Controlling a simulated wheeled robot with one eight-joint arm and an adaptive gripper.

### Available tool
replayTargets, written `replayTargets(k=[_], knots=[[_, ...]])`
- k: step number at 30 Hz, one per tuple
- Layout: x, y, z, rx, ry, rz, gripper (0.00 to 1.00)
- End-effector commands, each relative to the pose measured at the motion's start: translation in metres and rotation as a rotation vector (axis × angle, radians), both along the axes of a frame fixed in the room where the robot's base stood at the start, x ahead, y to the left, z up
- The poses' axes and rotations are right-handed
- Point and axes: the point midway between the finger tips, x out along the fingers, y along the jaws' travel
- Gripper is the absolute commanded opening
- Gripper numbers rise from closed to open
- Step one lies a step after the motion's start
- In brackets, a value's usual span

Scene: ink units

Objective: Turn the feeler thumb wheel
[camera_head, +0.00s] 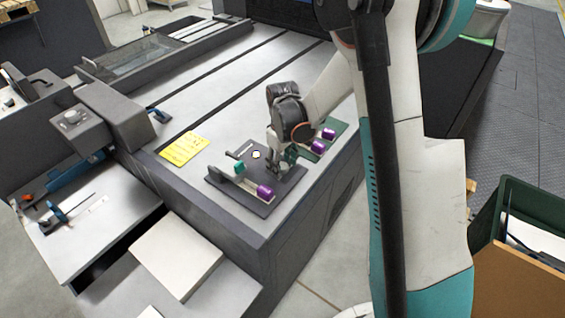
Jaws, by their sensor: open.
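A dark plate (238,197) lies on the near corner of the grey machine top. On it are a purple cylinder (264,191), a small teal part (239,167) and a small white round part (256,155). Two more purple cylinders, one (328,133) farther back and one (318,146) nearer, sit on a green plate to the right. I cannot tell which part is the feeler thumb wheel. My gripper (280,165) points down over the right side of the dark plate, open. Its fingers are small and dark here, and it hides part of both plates.
A yellow note (184,148) lies left of the dark plate. The long machine bed (235,75) behind is mostly clear. A pale block (176,255) stands in front, and a green bin (515,210) at the right. My arm blocks the right middle.

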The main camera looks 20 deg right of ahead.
Motion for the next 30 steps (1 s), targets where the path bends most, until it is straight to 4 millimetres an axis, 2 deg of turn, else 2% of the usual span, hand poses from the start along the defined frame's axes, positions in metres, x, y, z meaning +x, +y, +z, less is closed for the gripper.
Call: replayTargets(k=[4, 8, 15, 21, 25, 30], knots=[[0.000, 0.000, 0.004, 0.000, 0.000, 0.000, 0.52], [0.000, 0.000, 0.020, 0.000, 0.000, 0.000, 0.52], [0.000, 0.000, 0.069, 0.000, 0.000, 0.000, 0.52], [0.000, 0.000, 0.102, 0.000, 0.000, 0.000, 0.52], [0.000, 0.000, 0.115, 0.000, 0.000, 0.000, 0.52], [0.000, 0.000, 0.120, 0.000, 0.000, 0.000, 0.52]])
